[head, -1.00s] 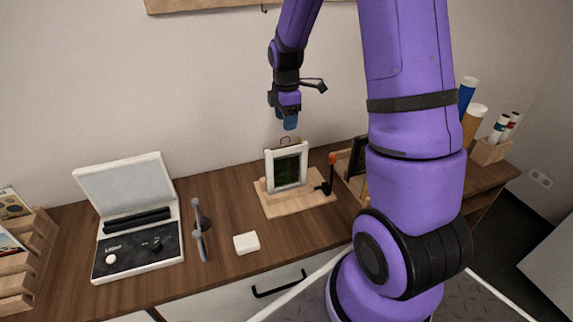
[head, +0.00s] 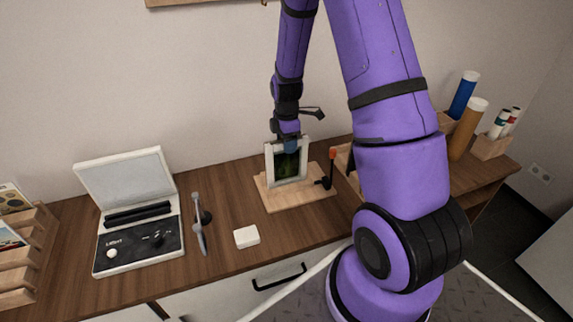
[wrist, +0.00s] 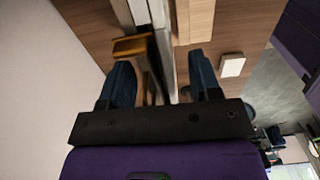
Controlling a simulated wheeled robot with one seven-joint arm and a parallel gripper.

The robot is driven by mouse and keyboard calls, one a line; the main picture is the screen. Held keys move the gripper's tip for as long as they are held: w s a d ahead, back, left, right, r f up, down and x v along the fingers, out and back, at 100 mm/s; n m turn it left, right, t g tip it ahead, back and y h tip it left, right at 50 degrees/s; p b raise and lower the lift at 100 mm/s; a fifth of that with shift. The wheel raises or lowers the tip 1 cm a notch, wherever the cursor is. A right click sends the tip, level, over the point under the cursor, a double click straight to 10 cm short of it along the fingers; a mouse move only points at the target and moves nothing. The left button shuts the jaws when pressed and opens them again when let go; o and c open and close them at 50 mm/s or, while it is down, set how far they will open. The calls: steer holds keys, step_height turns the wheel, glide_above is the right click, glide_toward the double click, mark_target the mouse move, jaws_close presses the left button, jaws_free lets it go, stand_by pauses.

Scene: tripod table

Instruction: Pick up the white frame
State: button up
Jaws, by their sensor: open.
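The white frame (head: 270,168) stands upright on a light wooden base (head: 300,199) on the desk in the head view, with a dark green picture inside. My gripper (head: 287,146) points down at its top edge and hides part of that edge. In the wrist view, the two blue fingers of my gripper (wrist: 165,82) are open, one on each side of the frame's thin top edge (wrist: 163,50). Whether a finger touches the frame cannot be told. A small brown piece (wrist: 134,46) shows by the left finger.
A black post with a red-orange top (head: 332,155) stands right of the frame. Tubes (head: 467,125) stand far right. The wall is close behind.

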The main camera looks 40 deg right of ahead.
jaws_close()
steer(key=shift+r, duration=0.1)
stand_by(0.4)
